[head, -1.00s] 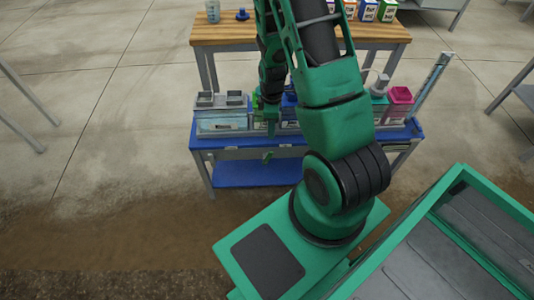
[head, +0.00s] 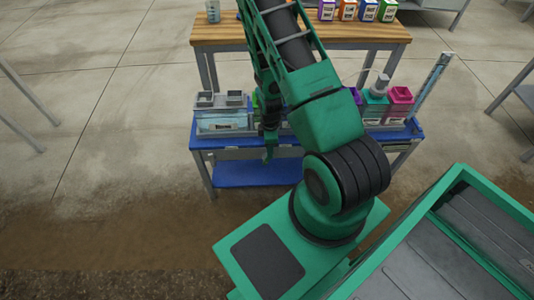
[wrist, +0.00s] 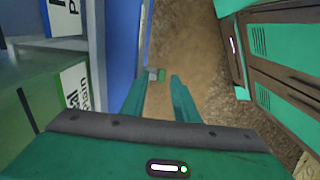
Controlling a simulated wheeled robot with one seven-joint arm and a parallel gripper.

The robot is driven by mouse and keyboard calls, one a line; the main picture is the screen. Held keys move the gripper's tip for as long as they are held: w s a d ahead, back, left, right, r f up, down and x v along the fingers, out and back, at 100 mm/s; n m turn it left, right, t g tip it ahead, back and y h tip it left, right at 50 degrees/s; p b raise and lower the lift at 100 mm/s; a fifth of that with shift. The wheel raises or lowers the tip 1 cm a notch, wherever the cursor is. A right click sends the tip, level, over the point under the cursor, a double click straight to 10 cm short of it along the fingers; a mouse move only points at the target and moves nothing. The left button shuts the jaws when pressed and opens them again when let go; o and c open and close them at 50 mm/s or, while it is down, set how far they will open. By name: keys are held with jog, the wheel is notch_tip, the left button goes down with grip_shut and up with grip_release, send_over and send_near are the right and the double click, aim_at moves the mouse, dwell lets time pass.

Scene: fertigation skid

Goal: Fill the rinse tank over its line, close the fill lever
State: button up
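My gripper (head: 268,154) points down at the front edge of the blue skid bench (head: 228,142). In the wrist view its two green fingers (wrist: 158,88) stand apart with a gap between them. A small grey and green piece (wrist: 157,75) shows beyond the gap; I cannot tell whether it is the fill lever or whether the fingers touch it. A clear tank (head: 222,121) with bluish liquid stands at the bench's left end; it may be the rinse tank. Its line and level are too small to read. My arm hides the middle of the bench.
A green box with a white label (wrist: 76,85) and a blue surface (wrist: 121,45) lie close left of my fingers. Teal (head: 374,103) and magenta (head: 399,103) containers stand at the bench's right. A wooden table (head: 222,32) is behind. Open floor lies in front.

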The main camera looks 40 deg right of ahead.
jog(key=shift+f, duration=1.2)
grip_shut()
jog(key=shift+w, duration=0.1)
jog(key=shift+w+d, duration=0.2)
jog(key=shift+a, duration=0.25)
